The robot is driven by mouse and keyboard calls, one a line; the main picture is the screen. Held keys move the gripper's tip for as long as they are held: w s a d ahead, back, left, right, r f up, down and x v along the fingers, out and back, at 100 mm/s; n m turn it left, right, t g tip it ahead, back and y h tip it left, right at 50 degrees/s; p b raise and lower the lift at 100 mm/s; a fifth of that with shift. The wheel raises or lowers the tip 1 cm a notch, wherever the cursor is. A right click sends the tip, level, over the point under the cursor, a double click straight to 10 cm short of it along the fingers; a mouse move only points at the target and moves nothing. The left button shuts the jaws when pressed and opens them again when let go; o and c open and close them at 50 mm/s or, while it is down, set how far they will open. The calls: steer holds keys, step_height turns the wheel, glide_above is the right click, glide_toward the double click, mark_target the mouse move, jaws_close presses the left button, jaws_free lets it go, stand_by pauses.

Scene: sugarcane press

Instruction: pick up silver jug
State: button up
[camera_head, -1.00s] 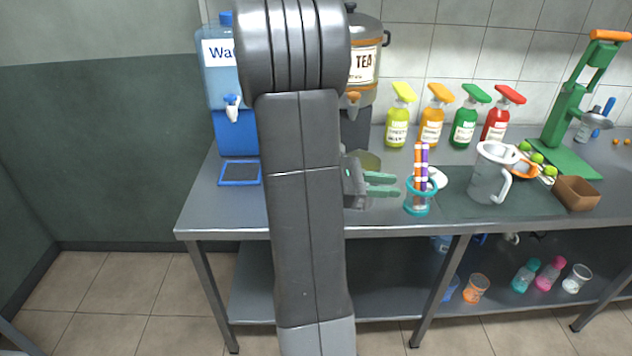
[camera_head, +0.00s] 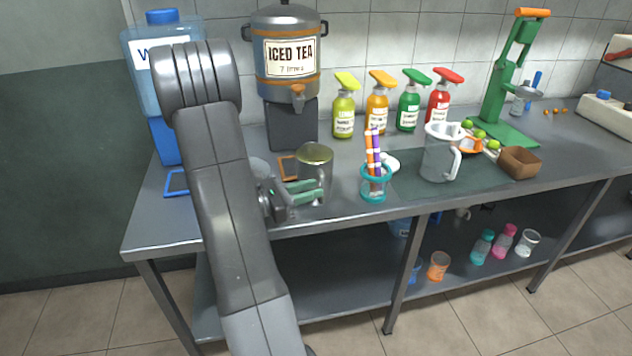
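A shiny silver jug (camera_head: 316,168) with an olive-gold inside or top stands upright near the front edge of the counter. My gripper (camera_head: 308,191) has green fingers pointing right, low at the jug's front left side. The fingers are apart with a gap between them, and they overlap the jug's lower part in the picture. I cannot tell whether they touch it. The jug's lower left part is hidden by the gripper. A larger grey pitcher (camera_head: 438,158) with a white rim stands further right.
A teal cup holding straws (camera_head: 375,188) stands close to the jug's right. The iced tea dispenser (camera_head: 287,75) and blue water dispenser (camera_head: 160,75) stand behind. Several syrup bottles (camera_head: 409,110) line the wall.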

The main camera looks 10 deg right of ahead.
steer(key=shift+x, duration=2.95)
steer(key=shift+c, duration=0.3)
jaws_close()
steer(key=shift+r, duration=0.1)
